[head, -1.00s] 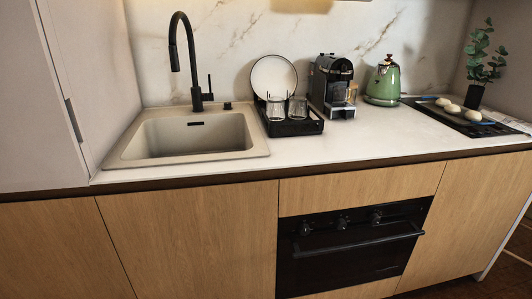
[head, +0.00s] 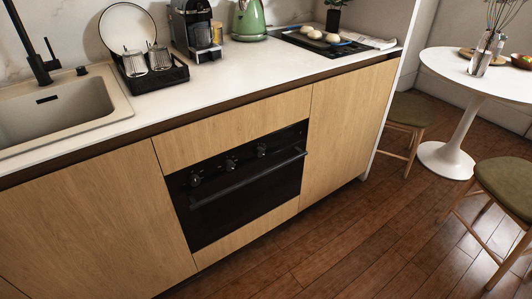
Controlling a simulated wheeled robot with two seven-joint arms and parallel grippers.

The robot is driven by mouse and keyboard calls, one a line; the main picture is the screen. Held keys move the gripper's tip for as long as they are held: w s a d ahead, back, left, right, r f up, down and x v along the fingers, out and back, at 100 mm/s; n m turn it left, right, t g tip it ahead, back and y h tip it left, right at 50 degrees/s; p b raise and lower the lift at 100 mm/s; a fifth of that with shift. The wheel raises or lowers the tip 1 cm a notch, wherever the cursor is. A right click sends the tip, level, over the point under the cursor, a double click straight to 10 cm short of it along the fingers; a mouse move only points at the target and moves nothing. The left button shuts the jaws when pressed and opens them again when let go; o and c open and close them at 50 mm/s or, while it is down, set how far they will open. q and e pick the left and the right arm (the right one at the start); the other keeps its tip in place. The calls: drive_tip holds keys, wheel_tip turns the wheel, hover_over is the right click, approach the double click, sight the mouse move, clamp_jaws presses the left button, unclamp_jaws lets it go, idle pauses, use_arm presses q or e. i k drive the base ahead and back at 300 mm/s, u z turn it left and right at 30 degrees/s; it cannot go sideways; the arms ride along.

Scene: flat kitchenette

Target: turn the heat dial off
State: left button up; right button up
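The black oven (head: 248,183) is built into the wooden cabinet front below the counter. Three dark dials sit along its top strip: a left dial (head: 195,179), a middle dial (head: 231,164) and a right dial (head: 262,149). Which one is the heat dial, and how each is set, is too small to tell. A black bar handle (head: 250,179) runs across the door below the dials. The oven door is shut. Neither of my grippers is in the head view.
The counter above holds a sink (head: 60,105), a dish rack (head: 150,75), a coffee machine (head: 196,30), a green kettle (head: 248,20) and a hob (head: 320,42). A round white table (head: 480,65) and stools (head: 412,112) stand right. The wooden floor (head: 340,240) before the oven is clear.

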sight(228, 165)
drive_tip(key=z, duration=1)
drive_tip(key=i, duration=0.6)
drive_tip(key=u, duration=2.45)
